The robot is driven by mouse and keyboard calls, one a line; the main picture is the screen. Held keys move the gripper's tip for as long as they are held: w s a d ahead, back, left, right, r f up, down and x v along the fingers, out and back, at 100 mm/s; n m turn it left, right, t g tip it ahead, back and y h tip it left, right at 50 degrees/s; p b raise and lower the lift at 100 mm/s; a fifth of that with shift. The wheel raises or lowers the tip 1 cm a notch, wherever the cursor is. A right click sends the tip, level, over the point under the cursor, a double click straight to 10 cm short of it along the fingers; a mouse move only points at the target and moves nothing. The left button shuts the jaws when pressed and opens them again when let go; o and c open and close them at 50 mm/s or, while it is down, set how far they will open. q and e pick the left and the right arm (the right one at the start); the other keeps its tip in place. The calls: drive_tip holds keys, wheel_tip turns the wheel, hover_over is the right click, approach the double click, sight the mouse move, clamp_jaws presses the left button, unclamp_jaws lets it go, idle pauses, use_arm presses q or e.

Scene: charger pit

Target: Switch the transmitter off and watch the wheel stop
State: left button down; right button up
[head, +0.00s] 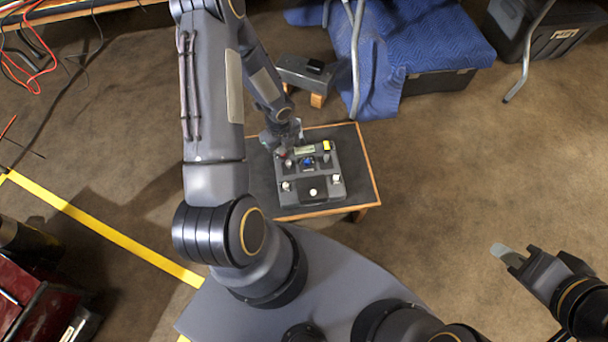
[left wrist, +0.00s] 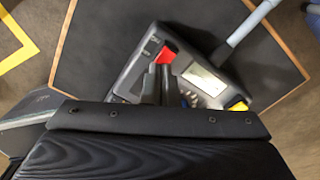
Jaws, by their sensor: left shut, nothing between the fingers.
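The transmitter (head: 312,190), a dark grey box with sticks, a small display and coloured switches, lies on a small dark-topped table (head: 360,180) with wooden edges. In the left wrist view the transmitter (left wrist: 130,80) shows a red switch (left wrist: 166,55), a display (left wrist: 205,80) and a yellow switch (left wrist: 238,106). My left gripper (head: 286,152) is shut and empty, low over the transmitter's far left corner. Its dark fingertips (left wrist: 158,72) are close to the red switch; I cannot tell whether they touch. My right gripper (head: 505,254) hangs far from the table at the right. I cannot make out a wheel.
A grey piece on wooden blocks (head: 318,100) stands beyond the table. A blue quilted blanket (head: 430,40) covers a dark case, with metal legs beside it. A red toolbox (head: 30,300) stands at lower left. Brown carpet (head: 450,170) right of the table is clear.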

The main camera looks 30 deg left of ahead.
use_arm(q)
drive_tip(key=shift+f, duration=0.4)
drive_tip(key=shift+r, duration=0.1)
wheel_tip(320, 180, up, 7)
drive_tip(key=p, duration=0.6)
idle(0.3)
